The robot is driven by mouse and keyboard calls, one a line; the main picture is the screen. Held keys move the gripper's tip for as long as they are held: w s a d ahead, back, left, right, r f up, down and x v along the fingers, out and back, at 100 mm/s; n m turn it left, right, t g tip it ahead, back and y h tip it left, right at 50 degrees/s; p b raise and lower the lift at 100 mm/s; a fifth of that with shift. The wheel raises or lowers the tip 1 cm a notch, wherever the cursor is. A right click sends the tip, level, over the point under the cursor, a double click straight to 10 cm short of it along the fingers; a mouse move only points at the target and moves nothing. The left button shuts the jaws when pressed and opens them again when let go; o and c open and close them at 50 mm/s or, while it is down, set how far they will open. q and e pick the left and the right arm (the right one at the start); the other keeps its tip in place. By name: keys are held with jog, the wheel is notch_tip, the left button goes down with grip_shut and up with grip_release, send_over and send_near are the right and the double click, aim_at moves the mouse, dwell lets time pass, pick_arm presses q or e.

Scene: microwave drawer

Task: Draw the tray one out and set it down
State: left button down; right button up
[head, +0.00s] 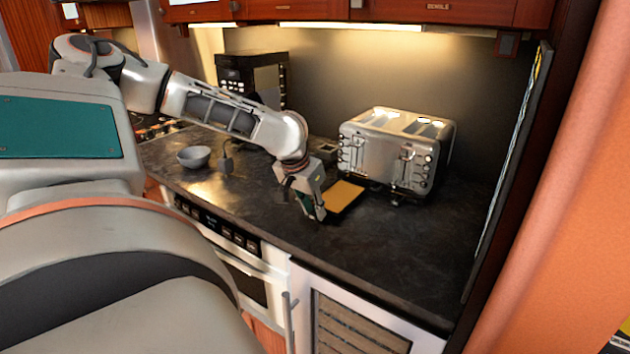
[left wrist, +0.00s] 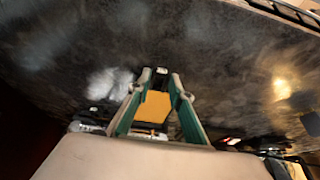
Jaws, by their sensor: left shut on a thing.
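A flat tan tray with a dark rim (head: 344,194) is at the left front of the silver toaster (head: 398,150). The left wrist view also shows the tray (left wrist: 154,107), between my green fingers. My left gripper (head: 316,208) reaches down over the counter and is shut on the tray's near-left edge. The fingers hide part of that edge. I cannot tell whether the tray touches the counter or whether its far end is still under the toaster. My right gripper is not in view.
The dark stone counter (head: 390,248) is bare in front of the toaster. A grey bowl (head: 194,157) and a small dark item (head: 226,158) stand to the left. A black appliance (head: 252,80) is at the back. A dark side panel bounds the right.

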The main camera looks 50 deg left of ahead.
pick_arm(q)
jog(key=shift+f, duration=0.1)
dwell(0.3)
jog(key=shift+f, duration=0.3)
jog(key=shift+s+d+r+p, duration=0.2)
jog(key=shift+s+p, duration=0.6)
jog(key=shift+s+d+p, duration=0.25)
jog(key=shift+s+p, duration=0.4)
jog(key=shift+s, duration=0.1)
jog(key=shift+s+d+p, duration=0.2)
jog(key=shift+s+p, duration=0.4)
jog(key=shift+s, duration=0.1)
jog(key=shift+s+d+f+p, duration=0.15)
jog(key=shift+s+p, duration=0.15)
jog(key=shift+s, duration=0.25)
jog(key=shift+s+d+r+p, duration=0.15)
jog(key=shift+s+p, duration=0.15)
jog(key=shift+s, duration=0.2)
jog(key=shift+s+d+f, duration=0.1)
jog(key=shift+s+d, duration=0.1)
jog(key=shift+s, duration=0.45)
jog(key=shift+s+d+f, duration=0.1)
jog(key=shift+s+d, duration=0.05)
jog(key=shift+s, duration=0.45)
jog(key=shift+a+p, duration=0.1)
jog(key=shift+p, duration=0.25)
